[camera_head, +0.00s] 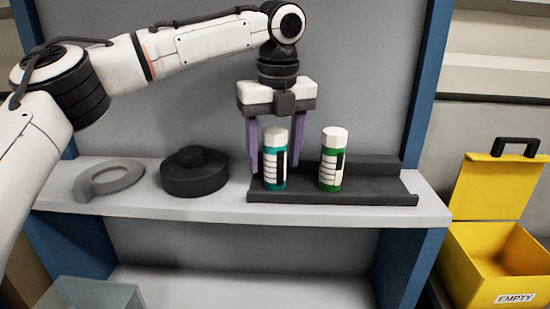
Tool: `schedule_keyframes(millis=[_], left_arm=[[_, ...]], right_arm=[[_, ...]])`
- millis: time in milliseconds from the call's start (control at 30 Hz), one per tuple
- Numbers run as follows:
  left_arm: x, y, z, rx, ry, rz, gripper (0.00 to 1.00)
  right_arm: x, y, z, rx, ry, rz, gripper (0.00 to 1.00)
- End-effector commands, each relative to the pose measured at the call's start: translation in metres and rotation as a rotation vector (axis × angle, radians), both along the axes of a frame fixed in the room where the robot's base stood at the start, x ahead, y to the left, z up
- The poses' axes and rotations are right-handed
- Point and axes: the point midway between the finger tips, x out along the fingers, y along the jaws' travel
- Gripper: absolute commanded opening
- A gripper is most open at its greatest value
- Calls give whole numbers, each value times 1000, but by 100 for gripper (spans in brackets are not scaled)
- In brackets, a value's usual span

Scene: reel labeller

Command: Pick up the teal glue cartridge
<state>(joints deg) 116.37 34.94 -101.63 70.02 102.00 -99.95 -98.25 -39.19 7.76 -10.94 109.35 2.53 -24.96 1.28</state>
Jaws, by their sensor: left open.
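The teal glue cartridge (275,158) stands upright on the black tray (385,198), toward its left end. It has a white cap and a white label with a dark stripe. My left gripper (275,165) points straight down over it, open. One purple finger is at the cartridge's left side and the other is just behind its right side. I cannot tell whether the fingers touch it. A similar green cartridge (331,160) stands upright to the right on the same tray. My right gripper is not in view.
The tray sits on a grey shelf (220,209) between blue posts. A black round part (194,180) and a grey ring-shaped part (110,180) lie to its left. An open yellow box labelled EMPTY (480,265) stands at the right. A translucent bin (92,294) is at lower left.

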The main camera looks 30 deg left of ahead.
Motion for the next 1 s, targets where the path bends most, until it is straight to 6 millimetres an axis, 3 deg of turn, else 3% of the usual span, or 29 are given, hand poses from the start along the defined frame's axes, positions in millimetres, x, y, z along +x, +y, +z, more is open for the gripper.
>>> schedule_keyframes(millis=[33, 333, 667, 1000], left_arm=[[0, 0, 0, 0, 0, 0, 54], [0, 0, 1, 0, -1, 0, 6], [1, 0, 12, -1, -4, 1, 6], [0, -1, 78, -1, -3, 0, 6]], right_arm=[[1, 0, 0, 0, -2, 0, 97], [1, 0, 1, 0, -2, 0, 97], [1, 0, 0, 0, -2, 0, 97], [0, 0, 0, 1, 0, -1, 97]])
